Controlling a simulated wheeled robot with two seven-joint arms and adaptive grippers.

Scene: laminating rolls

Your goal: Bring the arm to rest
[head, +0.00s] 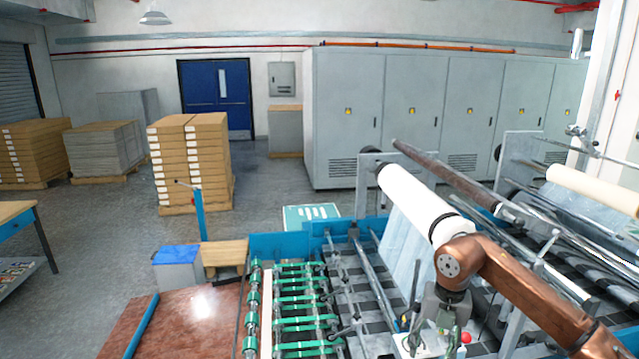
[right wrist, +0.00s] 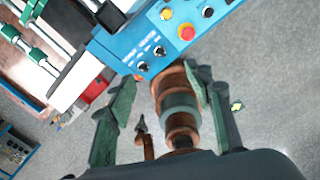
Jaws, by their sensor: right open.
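My right arm (head: 530,290) comes in from the right in the head view and bends down over the front of the laminating machine. My left gripper is not in view.
A blue control panel (right wrist: 150,35) with knobs and a red button (right wrist: 186,33) lies close beyond the fingers. A white roll (head: 420,200) sits on the machine. Green rollers (head: 300,310) are left of it. Stacked boxes (head: 190,160) stand farther back. Grey floor (right wrist: 270,90) is open at the right.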

